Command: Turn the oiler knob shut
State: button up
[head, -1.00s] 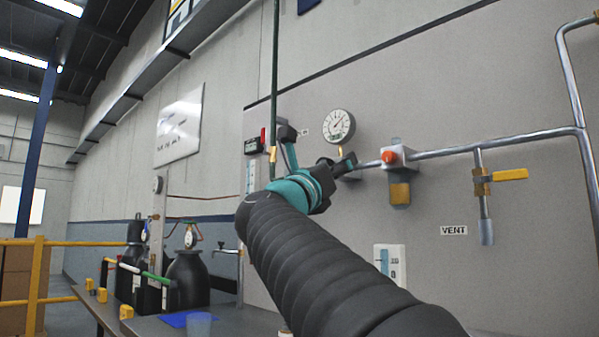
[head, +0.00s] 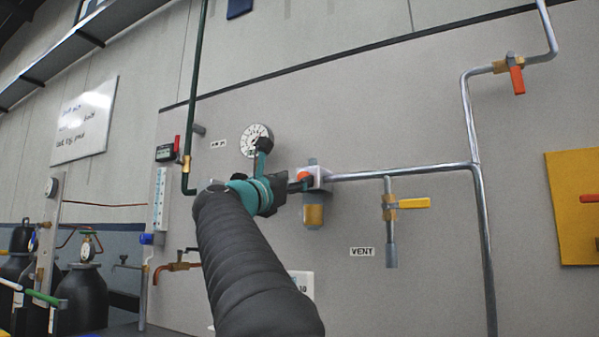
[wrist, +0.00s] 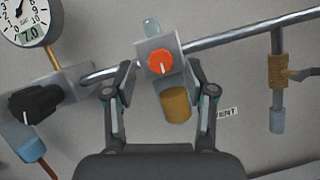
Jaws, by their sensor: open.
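The oiler is a pale block (head: 326,175) on the pipe, with an amber bowl (head: 313,214) hanging below and an orange knob (head: 304,176) on its front. In the wrist view the orange knob (wrist: 160,62) faces me, and its white mark points roughly downward. My gripper (wrist: 161,78) is open and empty; its two fingers show on either side of the oiler block and bowl. I cannot tell its depth from the knob, and no contact shows. In the head view my gripper (head: 284,164) is just left of the oiler, with one finger overlapping the knob's left side.
Left of the oiler are a black knob (wrist: 38,103) on a grey block and a round gauge (wrist: 27,22).

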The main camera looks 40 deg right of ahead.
jog(key=shift+p+x, duration=0.3)
jog(key=shift+x, duration=1.1)
grip_shut()
